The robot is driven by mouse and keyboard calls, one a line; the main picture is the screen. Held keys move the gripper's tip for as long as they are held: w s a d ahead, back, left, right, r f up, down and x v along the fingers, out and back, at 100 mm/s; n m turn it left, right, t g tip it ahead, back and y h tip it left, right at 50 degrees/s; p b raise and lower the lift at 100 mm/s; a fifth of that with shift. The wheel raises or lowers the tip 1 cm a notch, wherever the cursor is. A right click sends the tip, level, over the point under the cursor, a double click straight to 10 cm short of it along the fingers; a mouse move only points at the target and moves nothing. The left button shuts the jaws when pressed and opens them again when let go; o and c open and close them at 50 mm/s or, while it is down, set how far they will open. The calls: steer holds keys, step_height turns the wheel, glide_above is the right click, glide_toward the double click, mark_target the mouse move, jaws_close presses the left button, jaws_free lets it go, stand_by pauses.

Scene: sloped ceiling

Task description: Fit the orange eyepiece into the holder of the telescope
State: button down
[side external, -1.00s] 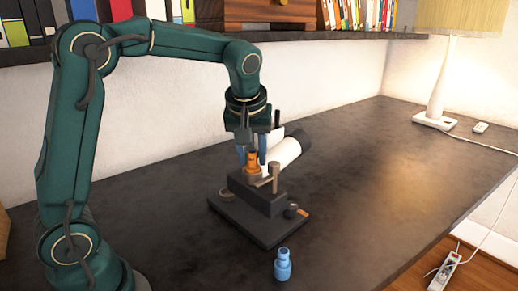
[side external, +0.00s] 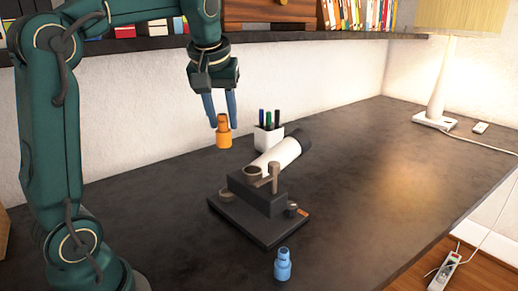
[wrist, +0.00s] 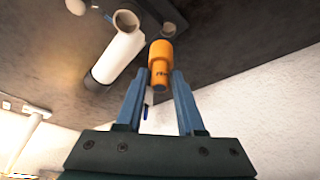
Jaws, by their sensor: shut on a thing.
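My gripper (side external: 220,112) is shut on the orange eyepiece (side external: 223,133), which hangs upright below the blue fingertips. The eyepiece is in the air, above and to the left of the telescope in the side view. The telescope has a white tube (side external: 282,154) with a dark far end, on a dark stand.
A blue eyepiece (side external: 283,266) stands upright on the dark table in front of the stand base (side external: 262,232). A white pen cup (side external: 268,140) stands behind the telescope. A lamp (side external: 436,120) is at the far right. The table's right half is largely clear.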

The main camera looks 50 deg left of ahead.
steer(key=s+a+r, duration=0.3)
steer(key=a, duration=0.1)
steer(key=s+a+f+m+h, duration=0.1)
steer(key=s+a+f+m, duration=0.25)
steer(key=a+f, duration=0.55)
steer(key=shift+t, duration=0.4)
steer(key=shift+w+d+f, duration=1.2)
steer(key=shift+w+f, duration=0.45)
steer(key=shift+f, duration=0.4)
steer(key=shift+w+d+f, duration=1.2)
steer(key=shift+w+f, duration=0.4)
steer(key=shift+f, duration=0.4)
steer(key=shift+w+d+f, duration=1.2)
steer(key=shift+w+f, duration=0.45)
steer(key=shift+f, duration=0.4)
steer(key=shift+f, duration=0.1)
steer(key=c, duration=0.8)
jaws_free()
